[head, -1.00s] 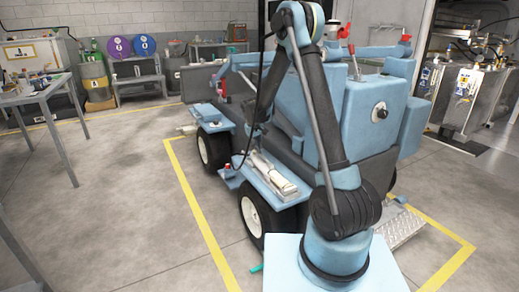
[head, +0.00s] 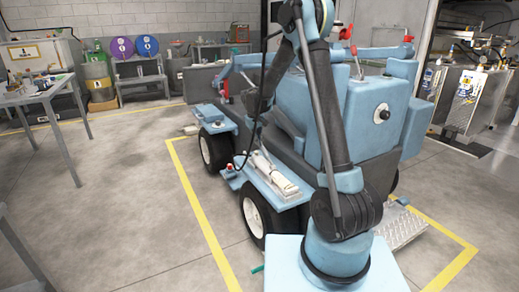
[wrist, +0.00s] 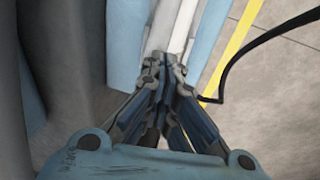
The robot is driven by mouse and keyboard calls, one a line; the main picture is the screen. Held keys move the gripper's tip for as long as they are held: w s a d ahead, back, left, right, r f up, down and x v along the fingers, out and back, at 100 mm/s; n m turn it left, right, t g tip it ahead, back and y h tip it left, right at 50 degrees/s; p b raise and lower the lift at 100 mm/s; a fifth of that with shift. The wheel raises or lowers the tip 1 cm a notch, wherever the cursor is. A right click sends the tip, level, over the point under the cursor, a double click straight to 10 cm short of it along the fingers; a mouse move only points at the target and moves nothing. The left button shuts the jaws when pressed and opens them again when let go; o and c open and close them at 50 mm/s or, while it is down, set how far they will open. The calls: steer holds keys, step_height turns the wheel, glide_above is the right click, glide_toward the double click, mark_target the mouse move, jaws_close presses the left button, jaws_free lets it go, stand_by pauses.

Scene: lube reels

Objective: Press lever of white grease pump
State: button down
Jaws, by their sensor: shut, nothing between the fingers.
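The white grease pump (head: 272,174) lies along the blue fender of the blue machine in the head view, above a black wheel. In the wrist view, a long white bar (wrist: 183,25), which looks like part of this pump, runs up from my fingertips. My gripper (wrist: 163,62) is shut and empty, its tips at or just over the near end of the white bar. I cannot tell whether they touch it. The lever is not clearly distinguishable from the pump body. In the head view my gripper is not clearly seen among the dark arm parts.
The blue machine (head: 360,120) stands close beside my arm. A black cable (wrist: 245,60) loops at the right of the wrist view. A yellow floor line (head: 200,210) runs beside the wheels. Open floor lies to the left, with a metal table (head: 40,95) beyond.

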steer(key=v, duration=0.8)
steer(key=shift+w+a+r, duration=0.15)
steer(key=shift+a+r, duration=0.05)
steer(key=shift+r, duration=0.2)
stand_by(0.7)
steer(key=s+d+r+m, duration=0.1)
steer(key=s+d+r, duration=0.3)
steer(key=s+d, duration=0.65)
steer(key=s+d+r+m, duration=0.2)
steer(key=s+d+r, duration=0.3)
steer(key=s+d, duration=0.55)
steer(key=s+d+f+m, duration=0.1)
steer(key=s+d+f, duration=0.1)
steer(key=s, duration=0.6)
steer(key=s+d+f+m+y, duration=0.1)
steer(key=s+f, duration=0.4)
steer(key=s, duration=0.3)
steer(key=s+d+f, duration=0.2)
steer(key=s+f, duration=0.1)
steer(key=s, duration=0.5)
steer(key=shift+d+f+m, duration=0.35)
steer(key=shift+f+m, duration=0.05)
